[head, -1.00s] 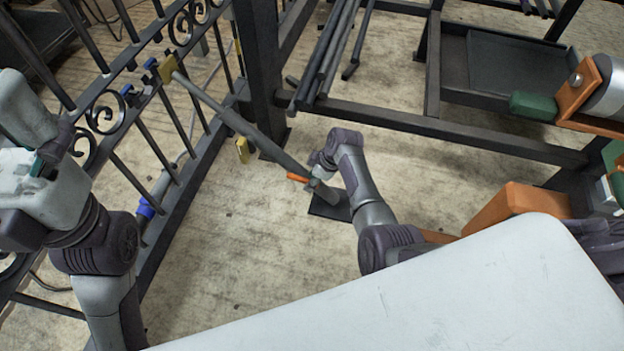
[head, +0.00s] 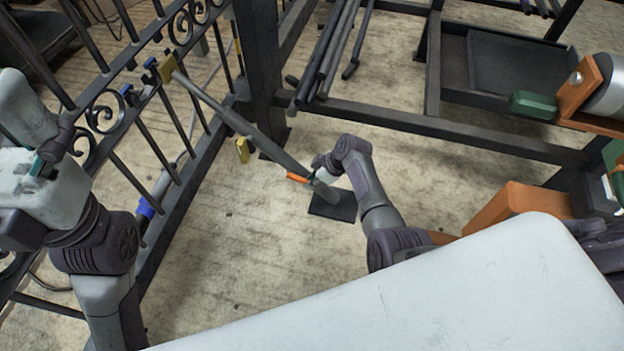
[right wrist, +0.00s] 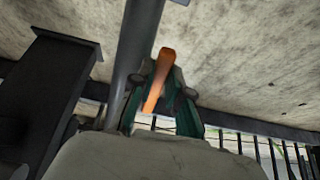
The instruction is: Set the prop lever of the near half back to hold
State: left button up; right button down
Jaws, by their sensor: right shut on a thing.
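A grey prop pole (head: 235,120) slants from a yellow bracket (head: 167,68) on the dark gate (head: 160,150) down to a black foot plate (head: 335,206) on the floor. The prop lever (head: 297,178) is a small orange handle near the pole's lower end. My right gripper (head: 313,180) is at the lever, beside the pole. In the right wrist view the lever (right wrist: 163,68) stands between the green fingers (right wrist: 160,100), which are shut on it. The pole runs just left of them. My left gripper (head: 40,165) is by the gate at the left; its fingers are not clear.
A dark frame post (head: 258,75) stands behind the pole. A low crossbar (head: 450,130) runs to the right, with dark bars (head: 335,50) and a tray (head: 515,65) beyond. A blue-sleeved rod (head: 147,207) is at the gate's foot.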

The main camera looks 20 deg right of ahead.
jog(key=c, duration=1.1)
grip_release()
jog(key=shift+r, duration=0.1)
